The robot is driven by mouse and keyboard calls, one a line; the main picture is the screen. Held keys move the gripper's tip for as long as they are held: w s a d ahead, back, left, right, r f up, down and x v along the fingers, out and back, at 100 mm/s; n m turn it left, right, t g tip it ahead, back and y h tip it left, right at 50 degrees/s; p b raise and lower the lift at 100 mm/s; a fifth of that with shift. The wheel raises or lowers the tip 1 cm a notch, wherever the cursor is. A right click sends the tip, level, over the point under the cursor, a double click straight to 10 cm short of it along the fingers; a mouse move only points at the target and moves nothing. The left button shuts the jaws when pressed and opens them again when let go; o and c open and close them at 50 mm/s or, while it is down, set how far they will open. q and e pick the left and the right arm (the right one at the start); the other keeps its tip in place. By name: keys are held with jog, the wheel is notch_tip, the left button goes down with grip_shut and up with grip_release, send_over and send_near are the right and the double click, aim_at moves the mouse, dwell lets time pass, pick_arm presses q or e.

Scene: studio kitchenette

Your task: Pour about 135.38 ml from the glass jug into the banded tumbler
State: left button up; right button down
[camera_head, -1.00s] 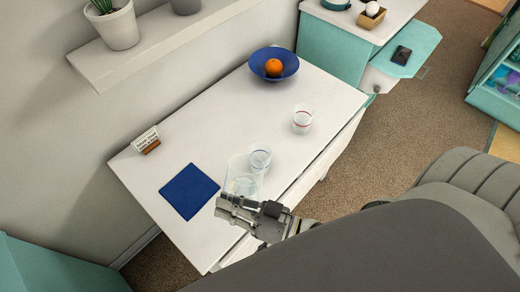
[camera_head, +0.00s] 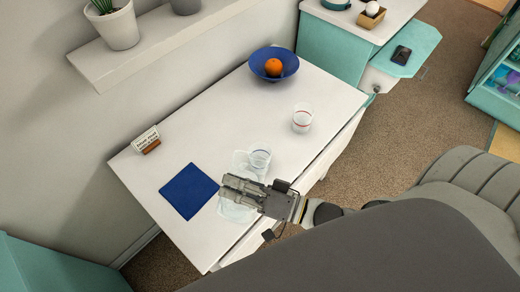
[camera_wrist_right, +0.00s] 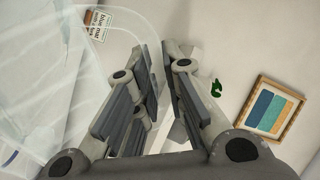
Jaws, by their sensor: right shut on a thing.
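The clear glass jug (camera_head: 236,212) is at the table's front, partly hidden behind my right gripper (camera_head: 228,188). My right gripper is shut on the jug, which looks tilted; its clear wall also fills the left of the right wrist view (camera_wrist_right: 60,75). A clear tumbler with a faint bluish band (camera_head: 260,158) stands just beyond the gripper, overlapping the jug's outline. Whether they touch, and whether liquid is flowing, I cannot tell. My left gripper is not in view.
A blue mat (camera_head: 189,191) lies left of the jug, with a small sign (camera_head: 147,140) behind it. A blue bowl (camera_head: 262,66) holding an orange (camera_head: 273,67) is at the table's far end. The white table (camera_head: 215,130) is clear in the middle.

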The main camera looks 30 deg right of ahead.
aim_at(235, 176)
jog(key=shift+w+d+r+m, duration=0.2)
jog(key=shift+r+m, duration=0.1)
jog(key=shift+r, duration=0.2)
jog(key=shift+w+d+r+m, duration=0.2)
jog(key=shift+r+m, duration=0.1)
jog(key=shift+r, duration=0.15)
jog(key=shift+w+d+r+m+p, duration=0.2)
jog(key=shift+r+m+p, duration=0.15)
jog(key=shift+r, duration=0.1)
jog(key=shift+w+d+r+m, duration=0.3)
jog(key=shift+d+r+m, duration=0.05)
jog(key=shift+r+m, duration=0.15)
jog(key=shift+w+d+r+m, duration=0.3)
jog(key=shift+d+r+m, duration=0.05)
jog(key=shift+r+m, duration=0.1)
dwell(2.0)
